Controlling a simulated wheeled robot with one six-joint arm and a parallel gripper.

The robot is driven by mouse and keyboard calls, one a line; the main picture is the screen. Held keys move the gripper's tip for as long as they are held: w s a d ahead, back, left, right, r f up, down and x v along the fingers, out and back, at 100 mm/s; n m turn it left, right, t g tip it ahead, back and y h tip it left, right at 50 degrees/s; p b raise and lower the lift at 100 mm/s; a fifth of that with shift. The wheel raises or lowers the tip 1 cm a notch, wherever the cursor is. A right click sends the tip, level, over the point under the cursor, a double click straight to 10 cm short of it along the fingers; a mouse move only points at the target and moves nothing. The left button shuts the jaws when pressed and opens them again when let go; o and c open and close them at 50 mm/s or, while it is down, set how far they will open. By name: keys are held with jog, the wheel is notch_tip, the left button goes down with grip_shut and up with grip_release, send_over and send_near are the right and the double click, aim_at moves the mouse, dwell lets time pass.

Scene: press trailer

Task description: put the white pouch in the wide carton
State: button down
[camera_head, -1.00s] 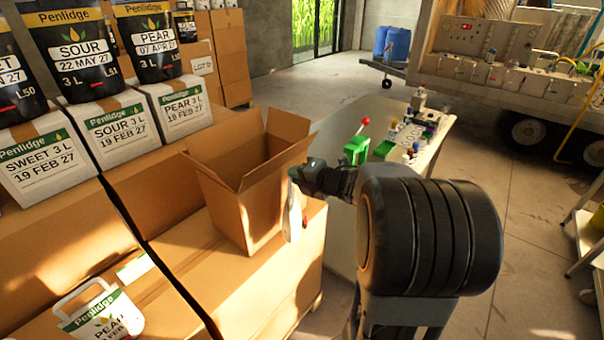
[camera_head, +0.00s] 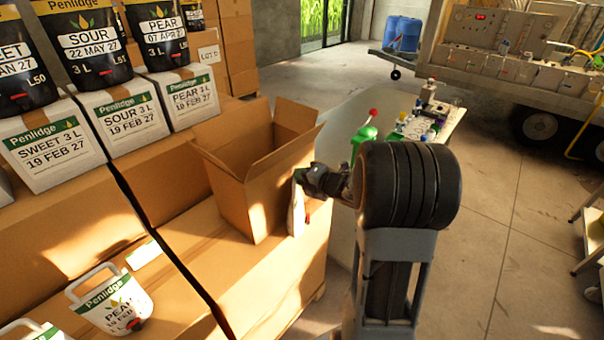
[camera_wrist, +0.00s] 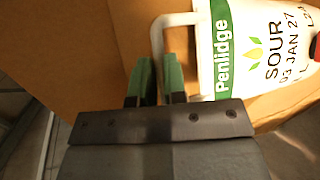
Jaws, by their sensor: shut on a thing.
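The white pouch (camera_wrist: 262,45) has a green Penlidge band and the word SOUR. My gripper (camera_wrist: 155,80) is shut on its white loop handle in the wrist view. In the head view the pouch (camera_head: 296,208) hangs below my gripper (camera_head: 303,178), outside the carton by its right wall. I cannot tell whether it touches that wall. The wide carton (camera_head: 232,198) is brown and stands open, flaps up, on larger boxes. Its floor is hidden.
Another white pouch, marked PEAR (camera_head: 118,304), stands at the lower left, with part of one more beside it. White boxes (camera_head: 130,121) topped with black pouches stand behind. A cluttered bench (camera_head: 440,133) is beyond my arm.

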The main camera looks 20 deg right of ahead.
jog(key=c, duration=1.6)
grip_release()
jog(key=shift+f, duration=0.15)
jog(key=shift+c, duration=0.2)
jog(key=o, duration=0.5)
